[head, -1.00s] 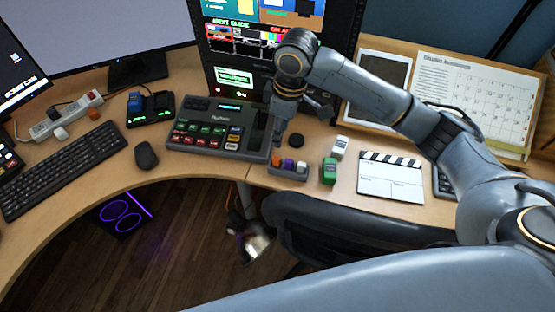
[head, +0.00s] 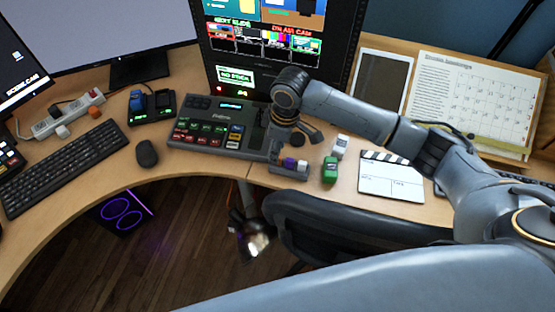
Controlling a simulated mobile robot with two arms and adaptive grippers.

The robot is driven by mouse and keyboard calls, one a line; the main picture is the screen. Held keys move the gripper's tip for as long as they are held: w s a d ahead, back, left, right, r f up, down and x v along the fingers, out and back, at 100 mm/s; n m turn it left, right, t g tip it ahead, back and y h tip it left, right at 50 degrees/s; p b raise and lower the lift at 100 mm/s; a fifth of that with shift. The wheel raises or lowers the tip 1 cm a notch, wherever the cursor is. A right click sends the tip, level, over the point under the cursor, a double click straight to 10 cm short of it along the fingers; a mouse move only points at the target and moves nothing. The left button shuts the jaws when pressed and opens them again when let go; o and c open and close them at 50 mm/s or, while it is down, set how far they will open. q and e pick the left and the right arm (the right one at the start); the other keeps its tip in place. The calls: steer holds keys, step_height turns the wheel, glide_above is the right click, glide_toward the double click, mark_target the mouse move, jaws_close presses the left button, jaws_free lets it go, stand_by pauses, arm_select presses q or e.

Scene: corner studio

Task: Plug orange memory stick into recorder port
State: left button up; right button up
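The recorder is probably the grey console (head: 215,142) with coloured buttons left of centre on the desk; I cannot make out its port. A small grey holder (head: 291,173) stands at its right end, with a purple stick (head: 289,162) and a white stick (head: 302,165) in it. The orange memory stick is not visible now; my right gripper covers its place at the holder's left end. My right gripper (head: 277,150) points down there, its fingers mostly hidden by its wrist, so I cannot tell whether it holds anything. My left gripper is not in view.
A green block (head: 330,170) and a white block (head: 339,148) stand right of the holder, near a clapperboard (head: 391,177). A round black disc (head: 297,139) lies behind the holder. A mouse (head: 147,153) and keyboard (head: 65,170) are left. A black chair (head: 350,225) stands in front.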

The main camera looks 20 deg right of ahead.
steer(key=f, duration=0.5)
steer(key=shift+w+d+f+p, duration=0.1)
steer(key=shift+w+p, duration=0.25)
steer(key=shift+w, duration=0.05)
steer(key=c, duration=0.9)
